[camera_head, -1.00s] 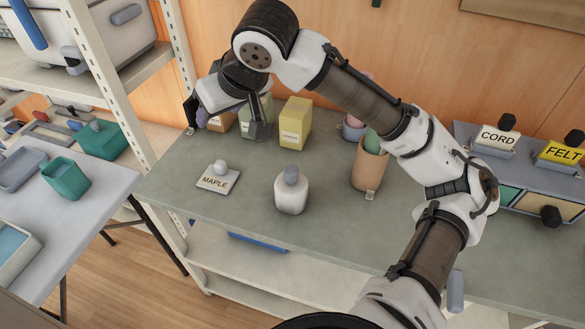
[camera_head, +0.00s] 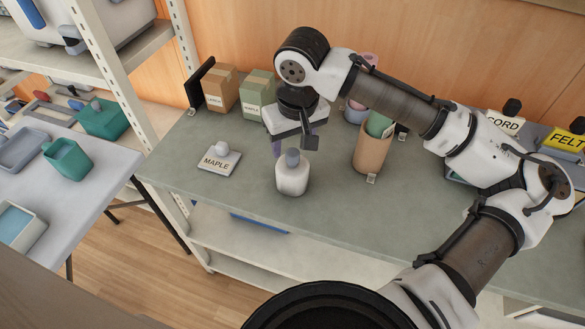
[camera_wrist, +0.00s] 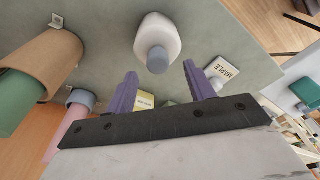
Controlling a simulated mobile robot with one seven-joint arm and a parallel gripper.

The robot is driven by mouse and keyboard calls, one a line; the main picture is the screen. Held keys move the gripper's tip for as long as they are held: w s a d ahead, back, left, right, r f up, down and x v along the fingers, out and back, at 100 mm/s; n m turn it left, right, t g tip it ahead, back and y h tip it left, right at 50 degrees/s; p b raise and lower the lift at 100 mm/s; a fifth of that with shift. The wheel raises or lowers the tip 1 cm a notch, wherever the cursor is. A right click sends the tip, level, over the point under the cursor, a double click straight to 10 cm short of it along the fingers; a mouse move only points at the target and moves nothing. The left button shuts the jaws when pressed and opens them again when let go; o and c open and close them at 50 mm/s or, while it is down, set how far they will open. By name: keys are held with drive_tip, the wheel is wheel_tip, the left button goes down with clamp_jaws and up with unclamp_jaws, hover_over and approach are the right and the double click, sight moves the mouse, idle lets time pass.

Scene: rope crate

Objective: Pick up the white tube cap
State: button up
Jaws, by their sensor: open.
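A white plate marked MAPLE (camera_head: 219,161) with a pale round knob (camera_head: 220,148) lies on the green-grey bench. It also shows in the wrist view (camera_wrist: 224,69). A white bottle (camera_head: 292,180) with a grey-blue cap (camera_head: 292,158) stands upright to its right. I cannot tell for sure which piece is the white tube cap. My gripper (camera_head: 291,148) is open and empty, just behind and above the bottle top. In the wrist view its purple fingertips (camera_wrist: 160,70) are spread, with the bottle's cap (camera_wrist: 157,60) in the picture between them. No contact shows.
A brown box (camera_head: 220,90) and a green box (camera_head: 257,93) stand at the back. A tan cylinder (camera_head: 371,152) holding a green piece stands right of the bottle. Signs marked CORD and FELT (camera_head: 563,142) are at the far right. The bench front left is clear.

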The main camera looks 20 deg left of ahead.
sight(293, 153)
drive_tip(key=shift+w+a+f+p, duration=0.15)
drive_tip(key=shift+f+p, duration=0.1)
drive_tip(key=shift+f, duration=0.9)
drive_tip(key=shift+w+f+p, duration=0.15)
drive_tip(key=shift+f+p, duration=0.05)
drive_tip(key=shift+f, duration=0.95)
clamp_jaws()
